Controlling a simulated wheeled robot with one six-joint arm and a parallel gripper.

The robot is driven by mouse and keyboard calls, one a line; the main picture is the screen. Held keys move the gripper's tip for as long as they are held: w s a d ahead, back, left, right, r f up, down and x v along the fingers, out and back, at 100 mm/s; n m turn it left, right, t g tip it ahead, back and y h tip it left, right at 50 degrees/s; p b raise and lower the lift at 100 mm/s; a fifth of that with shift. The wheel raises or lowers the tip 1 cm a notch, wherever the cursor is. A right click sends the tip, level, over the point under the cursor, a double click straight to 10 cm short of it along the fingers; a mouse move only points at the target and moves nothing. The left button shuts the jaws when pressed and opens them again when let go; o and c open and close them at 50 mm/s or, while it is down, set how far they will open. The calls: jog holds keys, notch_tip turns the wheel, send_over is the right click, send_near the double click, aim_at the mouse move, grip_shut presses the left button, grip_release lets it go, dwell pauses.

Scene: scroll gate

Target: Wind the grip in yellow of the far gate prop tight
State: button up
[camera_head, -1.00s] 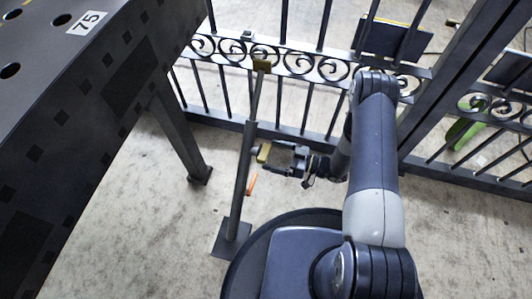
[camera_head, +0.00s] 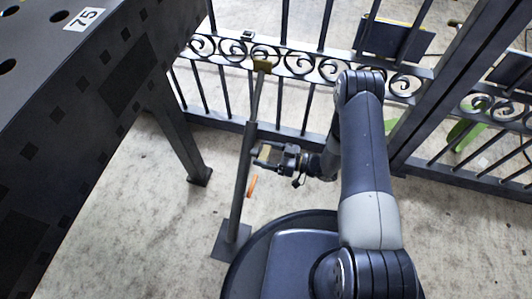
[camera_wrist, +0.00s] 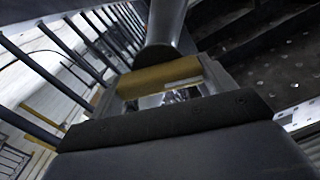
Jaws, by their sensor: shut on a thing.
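The gate prop (camera_head: 242,185) is a grey slanted pole. My gripper (camera_head: 264,155) is shut on this grip, on the right side of the pole about midway up. In the head view the fingers hide most of the grip. An orange piece (camera_head: 252,186) shows just below, by the pole.
A dark gate with scrollwork (camera_head: 330,68) stands behind the prop. A dark table (camera_head: 100,110) marked 75 fills the left, with its leg (camera_head: 180,135) near the pole. A dark panel (camera_head: 395,38) hangs on the gate. Bare concrete floor lies around the foot plate.

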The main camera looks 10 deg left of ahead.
jog(key=c, duration=0.3)
jog(key=shift+c, duration=0.2)
jog(key=shift+n, duration=0.3)
jog(key=n+b, duration=0.2)
jog(key=n, duration=0.1)
jog(key=shift+s+f, duration=0.1)
jog(key=n+b, duration=0.1)
jog(key=n, duration=0.3)
jog(key=shift+s+n, duration=0.1)
jog(key=shift+n, duration=0.3)
jog(key=n, duration=0.5)
jog(key=shift+s, duration=0.1)
jog(key=n, duration=0.5)
jog(key=shift+n, duration=0.3)
